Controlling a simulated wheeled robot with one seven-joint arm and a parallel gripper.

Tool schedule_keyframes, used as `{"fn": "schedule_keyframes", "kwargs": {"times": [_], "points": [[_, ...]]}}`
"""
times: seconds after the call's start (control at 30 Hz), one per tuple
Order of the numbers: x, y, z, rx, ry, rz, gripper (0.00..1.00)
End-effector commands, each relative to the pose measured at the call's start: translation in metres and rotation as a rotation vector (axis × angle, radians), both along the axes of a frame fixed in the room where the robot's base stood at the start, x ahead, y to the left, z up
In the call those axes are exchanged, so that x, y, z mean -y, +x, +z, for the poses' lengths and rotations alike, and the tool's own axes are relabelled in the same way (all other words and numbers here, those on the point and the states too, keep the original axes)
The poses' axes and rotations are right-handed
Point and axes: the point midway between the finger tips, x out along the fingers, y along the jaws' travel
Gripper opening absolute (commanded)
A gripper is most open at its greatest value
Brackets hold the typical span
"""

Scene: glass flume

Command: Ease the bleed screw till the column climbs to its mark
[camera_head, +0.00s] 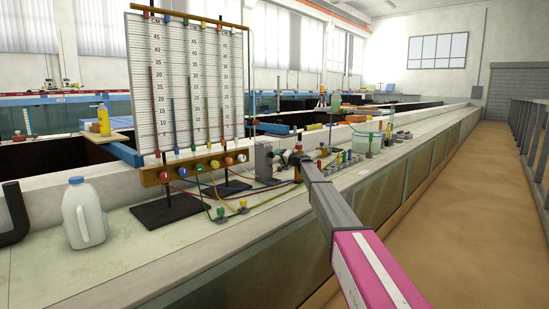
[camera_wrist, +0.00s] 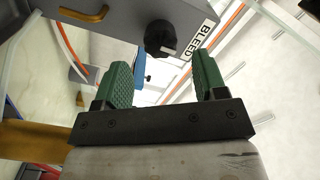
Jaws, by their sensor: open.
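The black bleed screw (camera_wrist: 160,38) sticks out of a grey block (camera_wrist: 110,30) in the wrist view, beside a white label reading BLEED (camera_wrist: 196,40). My gripper (camera_wrist: 164,76) is open, with its green pads either side of a line toward the screw. The screw is beyond the pad tips, and nothing is between the pads. In the head view my gripper (camera_head: 291,157) is at the right of the grey block (camera_head: 264,157), and the screw cannot be made out. The manometer board (camera_head: 142,70) carries several coloured columns against CM scales. The mark cannot be made out.
Coloured tubes (camera_head: 205,203) run from the board's foot along the bench (camera_head: 150,262). A white jug (camera_head: 84,214) stands at the left. Small fittings and a clear container (camera_head: 367,143) stand beyond my arm. A sandy walkway (camera_head: 462,220) is clear at right.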

Motion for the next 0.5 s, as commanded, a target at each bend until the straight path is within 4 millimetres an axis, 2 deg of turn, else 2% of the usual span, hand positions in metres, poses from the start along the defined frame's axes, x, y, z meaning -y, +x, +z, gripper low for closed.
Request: {"fn": "schedule_keyframes", "kwargs": {"times": [0.03, 0.2, 0.5], "points": [[0.009, -0.010, 0.000, 0.000, 0.000, -0.001, 0.65], [0.032, -0.027, 0.000, 0.000, 0.001, -0.001, 0.65], [0.040, -0.032, 0.000, -0.001, 0.001, 0.000, 0.65]]}}
